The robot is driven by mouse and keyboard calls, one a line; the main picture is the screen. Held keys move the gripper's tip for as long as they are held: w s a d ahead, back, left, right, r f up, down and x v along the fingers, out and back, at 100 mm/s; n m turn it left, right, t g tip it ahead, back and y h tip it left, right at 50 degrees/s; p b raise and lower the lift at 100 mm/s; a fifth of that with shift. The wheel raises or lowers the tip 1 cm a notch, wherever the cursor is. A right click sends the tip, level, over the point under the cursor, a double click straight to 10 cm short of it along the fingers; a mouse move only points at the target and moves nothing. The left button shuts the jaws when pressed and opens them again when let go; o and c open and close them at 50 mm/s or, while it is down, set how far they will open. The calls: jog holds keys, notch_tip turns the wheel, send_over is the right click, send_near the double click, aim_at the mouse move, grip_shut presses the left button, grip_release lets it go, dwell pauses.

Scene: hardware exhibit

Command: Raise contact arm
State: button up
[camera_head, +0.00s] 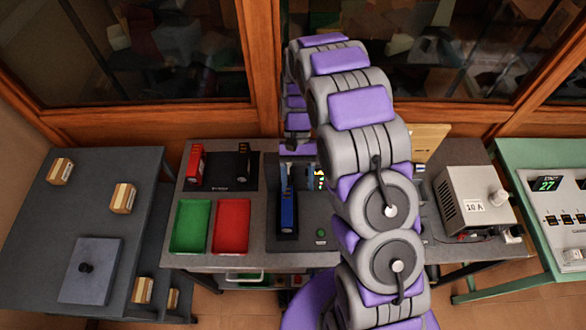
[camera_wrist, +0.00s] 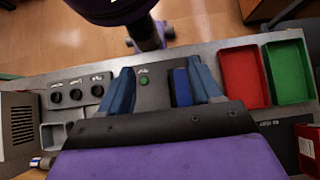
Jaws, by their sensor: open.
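A blue upright block (camera_head: 288,217), which may be the contact arm, sits on a dark panel on the grey bench. It also shows in the wrist view (camera_wrist: 181,87), between my fingers and close to the right one. My gripper (camera_head: 297,178) points down over the panel; in the wrist view my gripper (camera_wrist: 160,76) has its two blue fingers spread wide with nothing clasped. I cannot tell how high the fingertips are above the block. My arm hides part of the panel in the head view.
Green tray (camera_head: 191,226) and red tray (camera_head: 231,226) lie left of the panel. A red module (camera_head: 195,165) and a black one (camera_head: 243,162) stand behind them. A grey power box (camera_head: 472,200) is at right. Several knobs (camera_wrist: 75,94) line the bench beside the panel. Glass cases stand behind.

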jog(key=shift+s+d+r, duration=0.1)
jog(key=shift+s+d, duration=0.15)
jog(key=shift+s, duration=0.7)
jog(key=shift+s+d+r, duration=0.1)
jog(key=shift+s+d, duration=0.15)
jog(key=shift+s, duration=0.65)
jog(key=shift+d, duration=0.1)
jog(key=s+d+r+t+b, duration=0.3)
jog(key=s+d+r+b, duration=0.3)
jog(key=s+r, duration=0.1)
jog(key=s+d+t+b, duration=0.3)
jog(key=s+b, duration=0.3)
jog(key=s, duration=0.6)
jog(key=shift+s+d+f+t, duration=0.2)
jog(key=shift+s+d+t, duration=0.15)
jog(key=shift+t, duration=0.15)
